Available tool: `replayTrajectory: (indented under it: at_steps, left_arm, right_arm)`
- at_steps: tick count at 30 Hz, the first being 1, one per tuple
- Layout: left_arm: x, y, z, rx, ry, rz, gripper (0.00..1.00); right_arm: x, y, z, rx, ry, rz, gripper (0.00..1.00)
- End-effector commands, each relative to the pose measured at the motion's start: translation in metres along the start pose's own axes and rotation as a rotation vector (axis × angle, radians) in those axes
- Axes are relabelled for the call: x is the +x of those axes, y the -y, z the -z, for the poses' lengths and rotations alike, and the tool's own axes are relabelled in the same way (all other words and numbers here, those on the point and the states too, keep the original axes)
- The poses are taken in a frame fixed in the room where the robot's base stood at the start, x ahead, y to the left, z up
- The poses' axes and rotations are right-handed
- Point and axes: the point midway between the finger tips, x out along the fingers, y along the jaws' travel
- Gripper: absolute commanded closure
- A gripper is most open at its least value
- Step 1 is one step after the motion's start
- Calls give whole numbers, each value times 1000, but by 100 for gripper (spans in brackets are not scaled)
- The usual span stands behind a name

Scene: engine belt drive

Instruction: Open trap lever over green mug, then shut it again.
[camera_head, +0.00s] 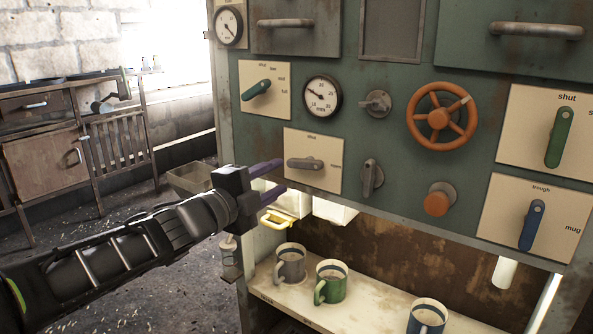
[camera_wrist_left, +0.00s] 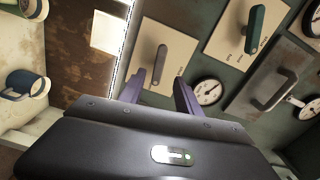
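The trap lever (camera_head: 306,163) is a grey handle on a cream plate marked "shut" at the top, with a second label at the right. It lies roughly level in the head view. It also shows in the wrist view (camera_wrist_left: 158,62). The green mug (camera_head: 330,283) stands upright on the shelf below. My left gripper (camera_head: 281,176) is open, with its purple fingers spread just left of the lever. In the wrist view the lever appears beyond the gap between the fingers (camera_wrist_left: 159,92). Contact is not clear. My right gripper is out of view.
A grey mug (camera_head: 290,265) and a blue mug (camera_head: 427,317) flank the green mug. A yellow handle (camera_head: 278,218) sits under my left gripper. A green lever (camera_head: 256,90), a gauge (camera_head: 322,96) and an orange wheel (camera_head: 440,117) are on the panel nearby.

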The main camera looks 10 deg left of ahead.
Motion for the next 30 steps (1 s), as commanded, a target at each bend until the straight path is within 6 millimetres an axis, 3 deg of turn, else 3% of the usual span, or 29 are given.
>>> replayTrajectory:
  at_steps: [10,22,30]
  left_arm:
    - [8,-2,0,-6,0,-1,60]
    - [65,-3,0,-8,-1,-3,60]
    - [79,-2,0,-8,0,-1,60]
  right_arm:
    - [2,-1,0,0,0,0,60]
    - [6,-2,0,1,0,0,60]
    - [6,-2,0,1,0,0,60]
